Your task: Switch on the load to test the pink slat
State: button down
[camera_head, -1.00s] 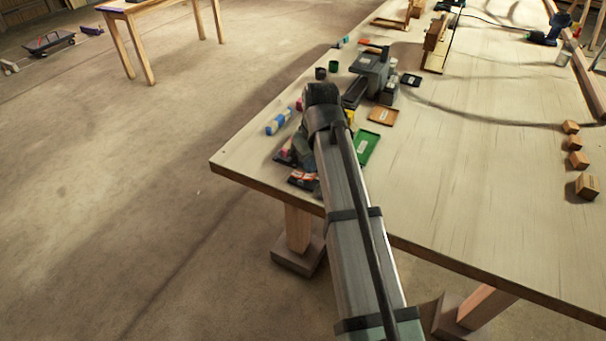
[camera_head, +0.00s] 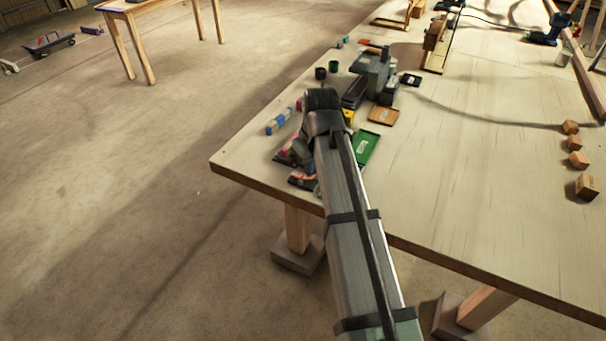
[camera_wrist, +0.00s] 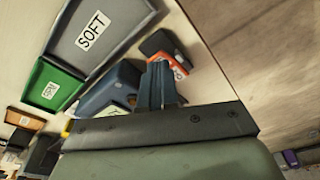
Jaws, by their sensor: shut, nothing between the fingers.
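My gripper (camera_wrist: 160,88) is shut and empty in the wrist view. Its fingertips are in front of a black block with an orange, white-labelled face (camera_wrist: 168,62); I cannot tell whether they touch. A blue-grey device (camera_wrist: 112,88) with a partly hidden pale label lies just left of the fingers. In the head view the orange-and-white piece (camera_head: 303,180) is near the table's front left corner, and my arm hides much around it. A small pink patch (camera_head: 291,149) shows beside my wrist; I cannot tell whether it is the pink slat. No load switch can be clearly identified.
A grey tray labelled SOFT (camera_wrist: 98,28), a green tray (camera_wrist: 50,86) and an orange tray (camera_wrist: 26,118) lie nearby. A grey machine (camera_head: 372,70) stands farther back. Several wooden blocks (camera_head: 578,159) sit at the right. The table's (camera_head: 480,170) middle is clear.

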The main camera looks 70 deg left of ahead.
jog(key=shift+f, duration=0.6)
dwell(0.5)
jog(key=shift+r, duration=3.55)
